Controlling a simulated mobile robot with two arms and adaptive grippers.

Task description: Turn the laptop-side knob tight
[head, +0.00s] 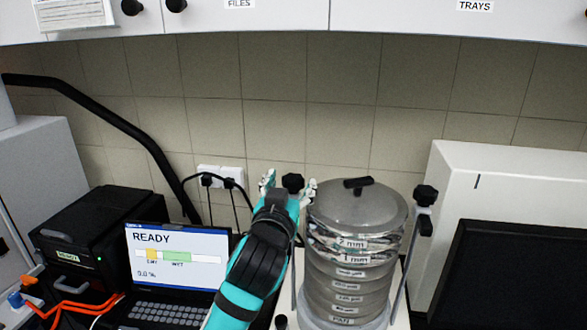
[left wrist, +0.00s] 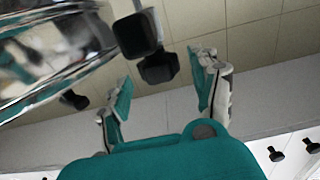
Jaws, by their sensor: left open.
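The sieve stack (head: 345,275) stands right of the laptop, with a grey lid (head: 358,205) on top. The laptop-side knob (head: 293,182) is black and sits at the top of a rod on the stack's left side. My left gripper (head: 288,186) is open, its fingers on either side of the knob in the head view. In the left wrist view the knob (left wrist: 158,68) shows near the gap of the open gripper (left wrist: 165,82), with a black block beside it; I see no finger clearly touching it. The far knob (head: 426,193) is on the right rod. My right gripper is not in view.
The laptop (head: 175,262) reads READY, beside a black box (head: 95,235) with orange cables. A dark monitor (head: 520,275) and a white case (head: 490,185) stand at the right. Wall sockets (head: 220,177) and a tiled wall are behind; white cabinets (head: 270,18) hang above.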

